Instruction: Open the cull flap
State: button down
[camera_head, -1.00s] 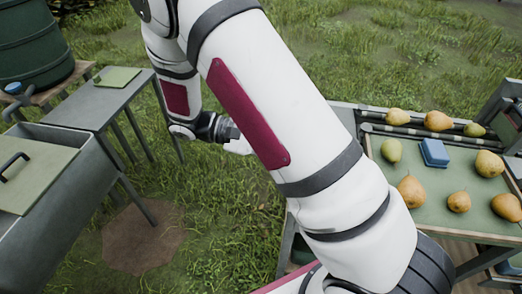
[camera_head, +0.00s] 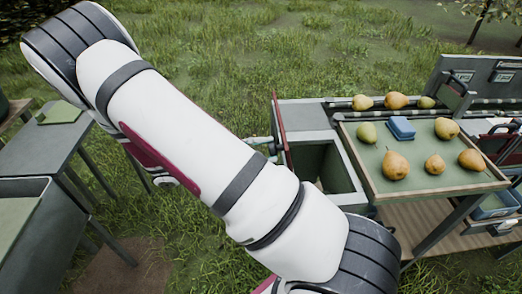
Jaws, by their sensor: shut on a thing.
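The cull flap (camera_head: 281,125) shows as a thin, red-edged panel standing up at the left side of the sorting bench. The square chute opening (camera_head: 326,172) beside it is uncovered and dark inside. My gripper (camera_head: 270,144) is at the flap's left face, low down, and shut on the flap. Only a small part of the gripper shows past my white arm. The fingertips and the exact grip point are too small and too covered to make out.
The sorting tray (camera_head: 410,190) right of the chute holds several pears and a blue block (camera_head: 401,128). More pears lie on the rails behind. A grey table (camera_head: 40,150) and a grey bin (camera_head: 25,230) stand at the left. Grass lies open between.

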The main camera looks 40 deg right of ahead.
jog(key=c, duration=1.2)
grip_release()
jog(key=shift+c, duration=0.2)
jog(key=v, duration=1.2)
jog(key=s+a+r+m+t+y, duration=0.1)
jog(key=s+a+r+t+y, duration=0.1)
jog(key=s+r+t+y, duration=1.4)
jog(key=shift+a+r+m+y, duration=0.15)
jog(key=shift+r+m+y, duration=0.15)
jog(key=shift+r+m, duration=0.15)
